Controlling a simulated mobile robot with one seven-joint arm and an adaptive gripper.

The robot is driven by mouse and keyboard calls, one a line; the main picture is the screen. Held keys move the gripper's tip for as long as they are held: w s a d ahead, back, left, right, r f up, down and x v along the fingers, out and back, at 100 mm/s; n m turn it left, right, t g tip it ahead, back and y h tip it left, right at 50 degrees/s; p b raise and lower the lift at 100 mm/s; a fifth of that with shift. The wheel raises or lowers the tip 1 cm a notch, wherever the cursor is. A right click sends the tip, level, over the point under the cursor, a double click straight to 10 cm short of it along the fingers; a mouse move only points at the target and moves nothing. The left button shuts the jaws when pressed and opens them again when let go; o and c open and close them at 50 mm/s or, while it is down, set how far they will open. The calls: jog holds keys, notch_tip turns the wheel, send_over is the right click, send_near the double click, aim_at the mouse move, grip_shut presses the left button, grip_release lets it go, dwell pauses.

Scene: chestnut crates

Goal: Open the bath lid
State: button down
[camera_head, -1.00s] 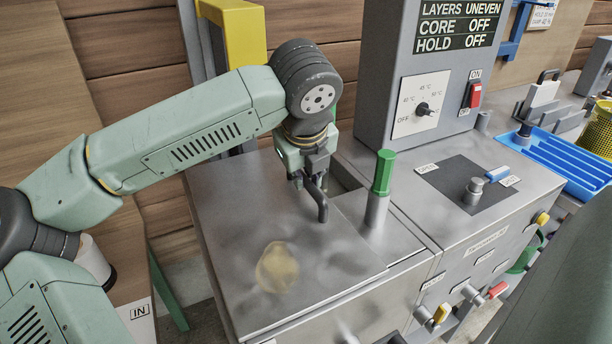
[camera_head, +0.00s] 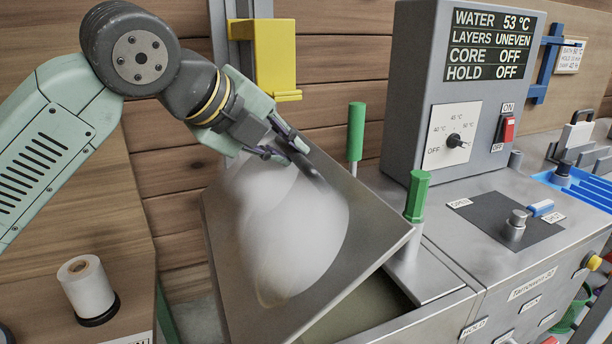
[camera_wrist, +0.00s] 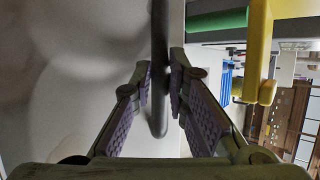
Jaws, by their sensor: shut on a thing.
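The bath lid (camera_head: 378,222) is a flat metal plate with a pale glare. It is raised and tilted steeply, its upper face towards the head camera. Its dark bar handle (camera_wrist: 160,40) runs between my fingers in the wrist view. My gripper (camera_head: 290,150) is shut on this handle near the lid's upper part; the fingers show on both sides of the bar in the wrist view (camera_wrist: 161,88). Below the lid's lower right edge, part of the bath opening (camera_head: 365,308) shows, dull greenish inside. The rest of the opening is hidden behind the lid.
Green-topped posts (camera_head: 416,196) and (camera_head: 356,130) stand beside and behind the lid. A yellow bracket (camera_head: 277,58) is on the column behind my gripper. A grey control box (camera_head: 415,75) reading WATER 53 °C stands right. A white roll (camera_head: 87,287) stands on the left counter.

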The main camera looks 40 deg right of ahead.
jog(key=w+a+r+n+h+b, duration=0.1)
jog(key=a+h+b, duration=0.4)
jog(key=a, duration=0.5)
jog(key=w+a+r+n+t+h+b, duration=0.1)
jog(key=w+a+n+h+b, duration=0.2)
jog(key=a+h+b, duration=0.3)
jog(key=shift+w+a, duration=0.55)
jog(key=shift+a, duration=1.95)
jog(key=c, duration=1.6)
grip_release()
jog(key=shift+f, duration=0.1)
jog(key=shift+o, duration=0.2)
jog(key=shift+d, duration=0.1)
